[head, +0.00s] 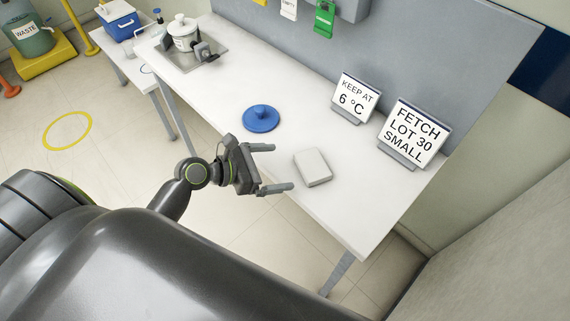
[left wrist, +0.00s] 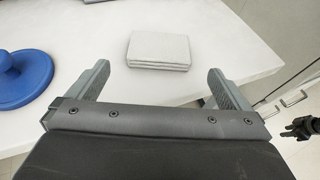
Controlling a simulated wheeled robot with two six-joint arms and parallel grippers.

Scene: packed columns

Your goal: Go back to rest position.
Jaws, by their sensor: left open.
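My left gripper (head: 276,168) is open and empty at the front edge of the white table (head: 300,215). Its fingers point toward a light grey folded cloth-like block (head: 313,167), which lies on the table apart from them. In the left wrist view the block (left wrist: 159,50) lies beyond and between the open fingers (left wrist: 158,88). A blue round lid with a knob (head: 261,118) lies on the table, left of the block; it also shows at the left wrist view's left edge (left wrist: 22,78). A dark gripper-like part shows at that view's right edge; my right gripper cannot be clearly made out.
Two signs stand at the table's back, "KEEP AT 6 °C" (head: 356,98) and "FETCH LOT 30 SMALL" (head: 413,134). A white lidded pot (head: 184,37) stands on a grey tray at the far end. A blue-and-white cooler (head: 118,20) stands on a side table. A grey panel (head: 430,50) backs the table.

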